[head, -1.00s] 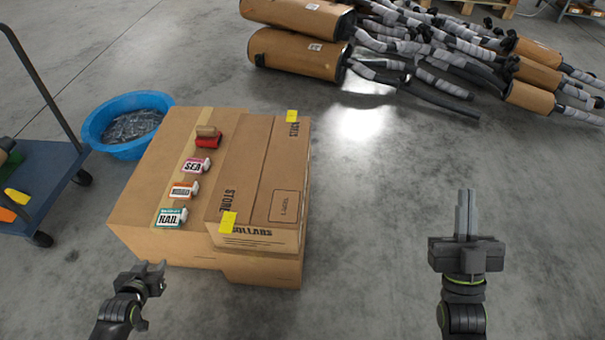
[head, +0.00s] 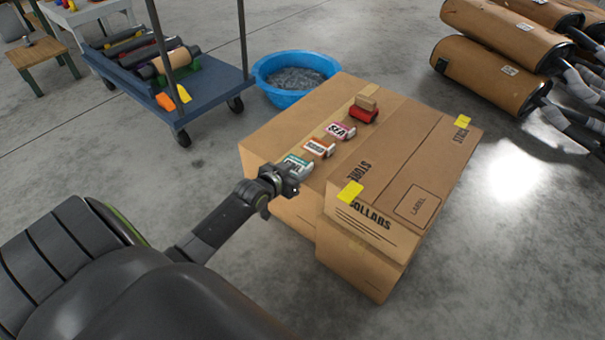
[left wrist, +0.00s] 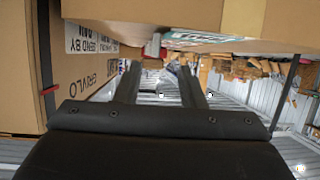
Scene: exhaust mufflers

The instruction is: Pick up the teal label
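The teal label (head: 297,166), a white tag with a teal band, lies at the near end of a row on the large cardboard box (head: 262,150). My left gripper (head: 287,184) is right at its near side in the head view and hides part of it. In the left wrist view the picture is upside down, and a teal and white piece (left wrist: 200,38) shows at the top, just beyond the fingertips. There the fingers of my left gripper (left wrist: 160,70) stand apart with nothing between them. I cannot tell whether they touch the label. My right gripper is out of view.
An orange label (head: 319,148), a pink label (head: 341,131) and a red item (head: 364,113) continue the row. A raised store-collars carton (head: 400,170) stands close on the right. A blue tub (head: 290,95) and a blue cart (head: 205,90) stand behind.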

